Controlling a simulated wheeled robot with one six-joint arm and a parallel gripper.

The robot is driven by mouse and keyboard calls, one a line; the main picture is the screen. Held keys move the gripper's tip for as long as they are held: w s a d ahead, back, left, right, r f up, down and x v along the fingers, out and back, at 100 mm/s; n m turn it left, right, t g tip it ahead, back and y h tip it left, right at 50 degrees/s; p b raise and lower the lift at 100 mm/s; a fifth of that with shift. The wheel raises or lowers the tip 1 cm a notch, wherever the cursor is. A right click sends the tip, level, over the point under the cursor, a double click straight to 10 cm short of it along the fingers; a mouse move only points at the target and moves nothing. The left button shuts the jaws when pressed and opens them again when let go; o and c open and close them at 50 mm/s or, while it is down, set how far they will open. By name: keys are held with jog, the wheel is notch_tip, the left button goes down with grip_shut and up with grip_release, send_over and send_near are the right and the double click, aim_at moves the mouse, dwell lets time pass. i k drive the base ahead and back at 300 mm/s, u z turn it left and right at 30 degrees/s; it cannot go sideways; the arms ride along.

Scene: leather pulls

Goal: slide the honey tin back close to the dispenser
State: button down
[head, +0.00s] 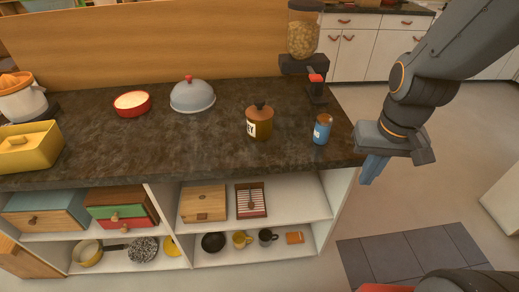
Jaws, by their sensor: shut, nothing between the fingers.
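The honey tin (262,127) is a brown-amber round pot with a dark knobbed lid and a white label on which the letters "EY" show. It stands upright on the dark countertop, right of its middle. The dispenser (304,32), a clear hopper of cereal on a black body with a red lever, stands at the back right, behind and to the right of the tin. My gripper (370,170) has blue fingers and points down, off the counter's right end. It is shut and empty, apart from the tin, with the blue can between them.
The blue can (322,129) stands right of the tin, near the counter's right end. A grey dome (193,95), a red bowl (132,103) and a yellow box (28,147) stand further left. A wooden panel (150,45) rises behind the counter. The counter between tin and dispenser looks clear.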

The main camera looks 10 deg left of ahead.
aim_at(257, 131)
jog(key=u, duration=2.6)
jog(key=k, duration=1.25)
jog(key=z, duration=1.55)
jog(key=i, duration=0.45)
jog(key=u, duration=0.05)
